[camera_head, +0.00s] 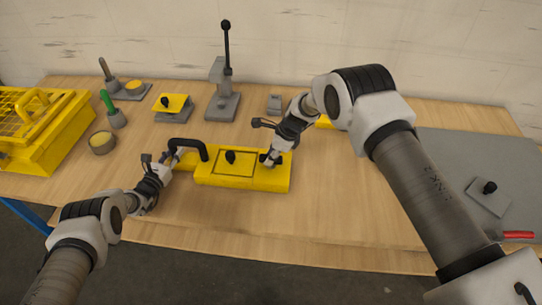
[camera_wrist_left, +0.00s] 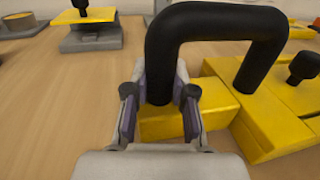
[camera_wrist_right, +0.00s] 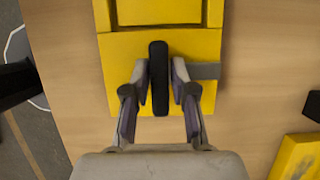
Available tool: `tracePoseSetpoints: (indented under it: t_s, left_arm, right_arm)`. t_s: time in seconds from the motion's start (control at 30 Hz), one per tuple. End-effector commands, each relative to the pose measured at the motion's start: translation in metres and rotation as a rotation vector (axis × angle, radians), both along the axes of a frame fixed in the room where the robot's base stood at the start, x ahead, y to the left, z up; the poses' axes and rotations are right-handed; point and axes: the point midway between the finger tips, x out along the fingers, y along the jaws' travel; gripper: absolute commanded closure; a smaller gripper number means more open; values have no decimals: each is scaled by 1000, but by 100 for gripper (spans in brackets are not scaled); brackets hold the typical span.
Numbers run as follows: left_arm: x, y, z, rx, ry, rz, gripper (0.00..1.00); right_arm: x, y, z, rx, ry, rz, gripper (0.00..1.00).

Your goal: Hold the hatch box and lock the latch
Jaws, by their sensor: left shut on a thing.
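The yellow hatch box (camera_head: 243,181) lies at the middle of the table; its top also shows in the right wrist view (camera_wrist_right: 125,48). A black bowed handle (camera_wrist_left: 212,20) stands at its left end. My left gripper (camera_head: 177,156) is shut on the handle's near leg, with a finger on each side in the left wrist view (camera_wrist_left: 160,98). The latch has an upright black lever (camera_wrist_right: 158,78) and a grey bar (camera_wrist_right: 205,71) beside it. My right gripper (camera_wrist_right: 159,88) is open around the lever, with small gaps on both sides. In the head view my right gripper hides most of the lever.
A black knob (camera_head: 230,157) stands on the box lid. Behind are a grey press with a tall lever (camera_head: 222,103), a small yellow-topped stand (camera_head: 172,106) and a green-handled tool (camera_head: 112,111). A yellow crate (camera_head: 60,140) is far left; a grey plate (camera_head: 450,165) lies right. The front table is clear.

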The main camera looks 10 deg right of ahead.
Motion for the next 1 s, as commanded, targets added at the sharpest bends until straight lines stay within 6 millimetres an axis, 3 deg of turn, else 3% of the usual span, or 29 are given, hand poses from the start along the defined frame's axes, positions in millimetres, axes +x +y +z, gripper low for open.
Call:
tracePoseSetpoints:
  t_s: [0.57,1.0]
  left_arm:
    - [0,0,0,0,-1,0,100]
    - [0,0,0,0,-1,-1,100]
  right_arm:
    - [0,0,0,0,0,65,100]
    - [1,0,0,0,-1,386,100]
